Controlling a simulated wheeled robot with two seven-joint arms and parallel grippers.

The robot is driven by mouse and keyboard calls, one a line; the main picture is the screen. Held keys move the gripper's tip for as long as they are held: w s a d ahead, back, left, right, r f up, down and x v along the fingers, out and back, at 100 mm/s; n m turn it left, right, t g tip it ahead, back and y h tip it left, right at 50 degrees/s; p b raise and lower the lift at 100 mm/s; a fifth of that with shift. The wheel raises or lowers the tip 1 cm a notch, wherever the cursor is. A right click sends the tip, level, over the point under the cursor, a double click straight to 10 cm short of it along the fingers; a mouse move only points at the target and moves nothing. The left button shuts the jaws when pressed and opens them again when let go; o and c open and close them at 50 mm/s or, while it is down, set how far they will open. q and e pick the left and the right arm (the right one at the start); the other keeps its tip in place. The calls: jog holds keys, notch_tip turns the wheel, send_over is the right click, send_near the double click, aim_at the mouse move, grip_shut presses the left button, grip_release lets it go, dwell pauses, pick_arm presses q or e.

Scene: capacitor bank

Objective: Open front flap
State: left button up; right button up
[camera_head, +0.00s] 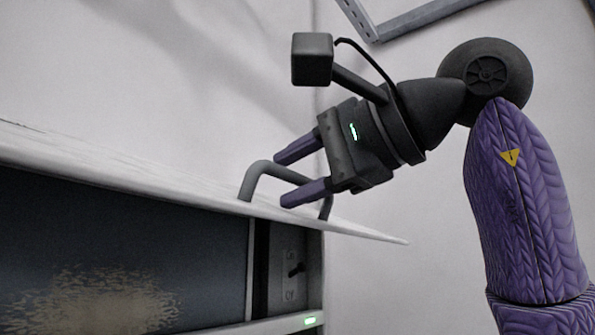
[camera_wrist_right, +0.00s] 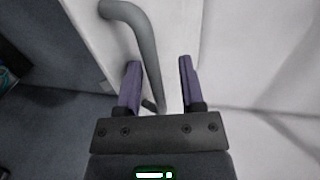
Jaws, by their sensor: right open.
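The front flap (camera_head: 130,172) is a white panel that runs across the left of the head view, seen at a low angle and standing out over a dark opening. A grey bar handle (camera_head: 256,176) rises from it near its right end. My right gripper (camera_head: 282,180) is open at the handle, with one purple finger on each side of the bar. In the right wrist view the handle (camera_wrist_right: 148,48) passes between the open fingertips (camera_wrist_right: 158,64), nearer the left finger. I cannot tell whether either finger touches it. My left gripper is out of view.
Below the flap, the cabinet (camera_head: 285,322) shows a dark panel (camera_head: 60,255) with a worn tan patch, a narrow recess with a small lever (camera_head: 296,270), and a green light (camera_head: 310,321). A grey metal frame (camera_head: 425,15) is at the top right. Pale surfaces lie behind.

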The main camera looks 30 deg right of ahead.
jog(key=v, duration=1)
jog(key=shift+w, duration=0.15)
